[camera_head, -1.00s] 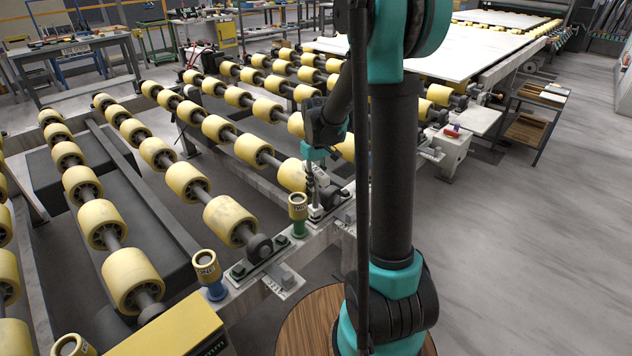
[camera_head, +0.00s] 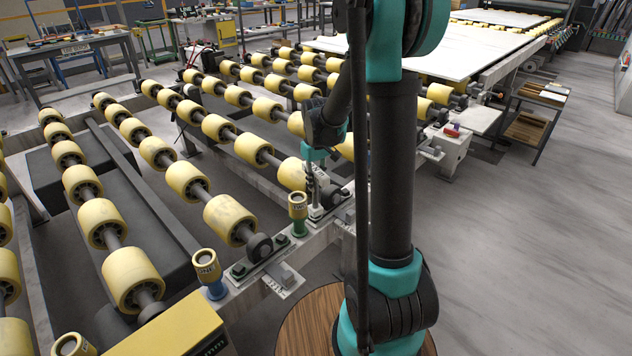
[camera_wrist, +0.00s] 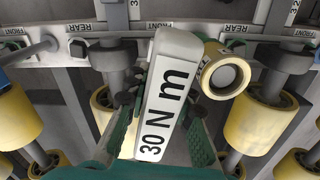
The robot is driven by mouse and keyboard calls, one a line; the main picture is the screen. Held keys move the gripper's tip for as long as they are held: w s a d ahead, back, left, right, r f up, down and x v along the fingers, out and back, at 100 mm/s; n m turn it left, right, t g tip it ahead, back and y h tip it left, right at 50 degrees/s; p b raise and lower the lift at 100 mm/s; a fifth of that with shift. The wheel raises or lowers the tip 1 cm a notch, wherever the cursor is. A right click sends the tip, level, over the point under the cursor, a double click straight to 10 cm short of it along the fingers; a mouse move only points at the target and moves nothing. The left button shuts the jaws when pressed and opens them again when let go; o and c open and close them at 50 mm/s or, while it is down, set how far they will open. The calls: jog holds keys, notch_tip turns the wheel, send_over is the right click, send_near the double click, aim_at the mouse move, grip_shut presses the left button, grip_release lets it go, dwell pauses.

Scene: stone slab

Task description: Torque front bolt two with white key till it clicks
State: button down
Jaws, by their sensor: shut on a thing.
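My gripper (camera_wrist: 165,112) is shut on the white key (camera_wrist: 167,85), a pale block marked "30 N m" that runs up the middle of the wrist view between the green fingers. In the head view my gripper (camera_head: 314,172) is small and partly hidden behind my arm, low over the roller frame's near rail (camera_head: 325,235). The key's lower end seems to reach down at the rail, but I cannot tell whether it sits on a bolt. In the wrist view the rail carries "FRONT" (camera_wrist: 151,25) and "REAR" (camera_wrist: 80,27) labels. The bolt under the key is hidden.
A yellow-topped post with a green base (camera_head: 298,212) stands close beside my gripper. Another with a blue base (camera_head: 208,272) stands nearer. Rows of yellow rollers (camera_head: 230,218) fill the left. A yellow box (camera_head: 170,330) is at front. Open floor (camera_head: 530,240) lies right.

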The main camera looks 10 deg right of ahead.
jog(key=shift+f, duration=0.5)
dwell(0.3)
jog(key=m, duration=1.4)
jog(key=shift+a+m, duration=0.2)
jog(key=shift+m, duration=0.1)
jog(key=shift+r, duration=1.75)
